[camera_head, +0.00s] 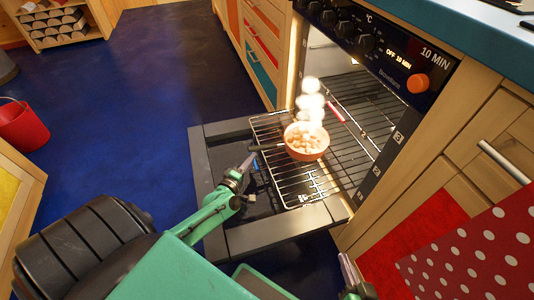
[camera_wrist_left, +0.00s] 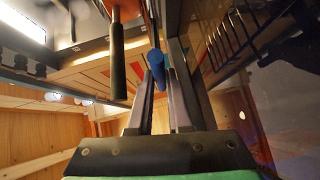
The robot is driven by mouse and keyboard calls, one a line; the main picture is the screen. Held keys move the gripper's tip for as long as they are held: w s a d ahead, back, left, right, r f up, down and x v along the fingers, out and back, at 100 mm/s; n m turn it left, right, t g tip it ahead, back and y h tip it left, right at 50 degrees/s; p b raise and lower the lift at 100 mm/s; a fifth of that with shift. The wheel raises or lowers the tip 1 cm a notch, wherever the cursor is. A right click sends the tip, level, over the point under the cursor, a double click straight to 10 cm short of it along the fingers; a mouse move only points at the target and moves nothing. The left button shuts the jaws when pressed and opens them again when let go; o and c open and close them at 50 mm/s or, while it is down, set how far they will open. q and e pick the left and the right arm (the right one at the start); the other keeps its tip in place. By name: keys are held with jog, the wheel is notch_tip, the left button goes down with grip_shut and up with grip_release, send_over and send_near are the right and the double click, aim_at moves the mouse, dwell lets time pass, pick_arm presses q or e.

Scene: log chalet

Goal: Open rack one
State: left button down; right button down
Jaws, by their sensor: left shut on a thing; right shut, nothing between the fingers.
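The pulled-out wire rack (camera_head: 292,187) extends from the oven over its lowered door (camera_head: 215,180). An orange pan (camera_head: 307,153) of food chunks sits on it, its dark handle pointing left; the handle also shows in the left wrist view (camera_wrist_left: 118,65). My left gripper (camera_head: 247,163) is at the rack's outer edge, shut on a blue handle (camera_wrist_left: 154,62) that shows between its fingers. The fingers partly hide the handle. My right gripper (camera_head: 350,272) is shut and empty at the bottom, beside the door's near corner. A red handle (camera_head: 336,110) marks another rack inside the oven.
White puffs rise above the pan. The oven control panel (camera_head: 390,50) and blue worktop (camera_head: 450,30) are above. A red polka-dot cloth (camera_head: 480,255) hangs at lower right. A red bucket (camera_head: 23,125) stands far left. The blue floor (camera_head: 130,100) left of the door is clear.

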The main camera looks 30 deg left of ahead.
pick_arm(q)
jog(key=shift+s+a, duration=1.3)
jog(key=shift+s, duration=0.2)
pick_arm(e)
jog(key=shift+f, duration=0.25)
jog(key=shift+s, duration=0.1)
pick_arm(q)
jog(key=c, duration=0.8)
grip_release()
jog(key=shift+c, duration=0.2)
jog(key=shift+s, duration=0.4)
jog(key=s+p, duration=0.1)
jog(key=s, duration=0.3)
jog(key=s+d+r+p, duration=0.1)
jog(key=s, duration=0.3)
jog(key=s+r+p, duration=0.1)
jog(key=s, duration=0.3)
jog(key=shift+s+d+p, duration=0.25)
jog(key=shift+s+p, duration=0.05)
jog(key=shift+s, duration=0.5)
pick_arm(e)
jog(key=d+r+g+h, duration=0.2)
jog(key=d+r+g, duration=0.1)
jog(key=d, duration=0.3)
jog(key=shift+s+n+g+h, duration=0.3)
jog(key=shift+s+n+g, duration=0.1)
jog(key=shift+g, duration=0.4)
